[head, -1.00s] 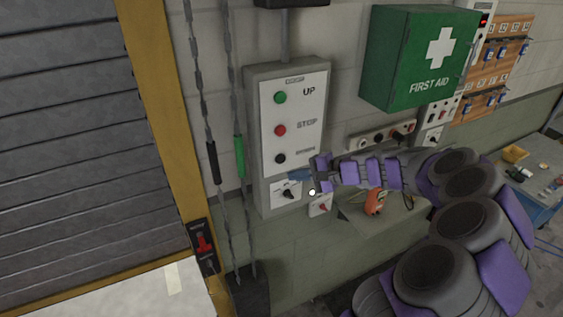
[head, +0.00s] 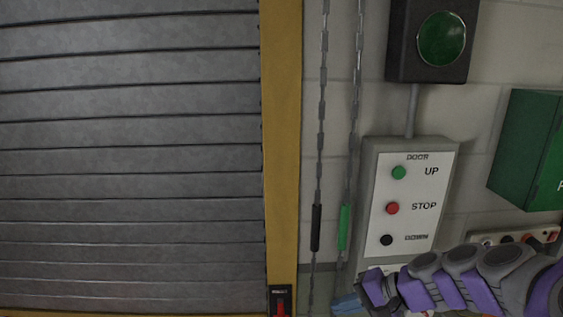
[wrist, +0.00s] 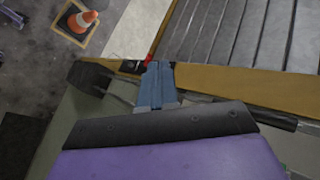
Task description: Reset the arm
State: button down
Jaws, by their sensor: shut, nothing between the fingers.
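My gripper (head: 347,304) shows at the bottom of the head view, at the end of my grey and purple arm. I cannot tell from these views how far the fingertips are from the wall. The lower part of my arm is cut off by the picture edge.
A grey roller shutter (head: 130,150) with a yellow frame (head: 282,130) fills the left. Two chains hang beside it, with a black grip (head: 316,228) and a green grip (head: 344,227). A green first aid box (head: 525,150) juts out at right. A traffic cone (wrist: 84,20) stands on the floor.

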jog(key=s+a+f+n+g+h+b, duration=0.25)
jog(key=s+a+f, duration=0.2)
jog(key=s, duration=0.35)
jog(key=s+a+f+n+g+h+b, duration=0.2)
jog(key=s+a+f+n+b, duration=0.15)
jog(key=s+f, duration=0.35)
jog(key=s+d+f+h+b, duration=0.2)
jog(key=s+d+f+b, duration=0.1)
jog(key=s, duration=0.4)
jog(key=s+d+f+g+h+b, duration=0.1)
jog(key=s+d+f+h+b, duration=0.2)
jog(key=s, duration=0.4)
jog(key=shift+d+f+n+b, duration=0.3)
jog(key=shift+d+f+n, duration=0.1)
jog(key=shift+d, duration=0.35)
jog(key=shift+a+g, duration=0.1)
jog(key=shift+g, duration=0.15)
